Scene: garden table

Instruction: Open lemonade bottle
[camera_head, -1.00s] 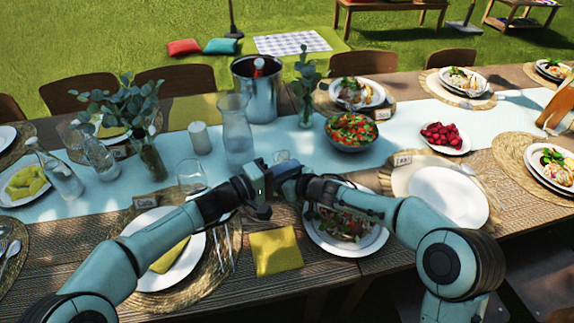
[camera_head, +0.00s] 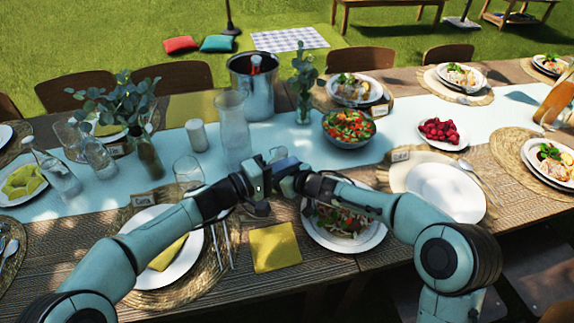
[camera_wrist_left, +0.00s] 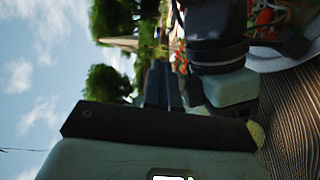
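No bottle is clearly marked as lemonade. Two clear glass bottles stand at the left in the head view, the nearer one (camera_head: 62,178) and another (camera_head: 99,158). A bottle or jug with an amber tint (camera_head: 556,102) is cut by the right edge. My left gripper (camera_head: 268,171) and right gripper (camera_head: 291,171) are close together above the table's middle, apart from these bottles. The two overlap in view, so their finger gaps are hidden. In the left wrist view, the dark fingers of my left gripper (camera_wrist_left: 163,85) are seen from the side; I see no bottle between them.
A glass carafe (camera_head: 234,130) and a steel bucket (camera_head: 258,104) stand behind my grippers. A salad bowl (camera_head: 349,140) and a plate of berries (camera_head: 439,146) are to the right. Plates crowd the front edge.

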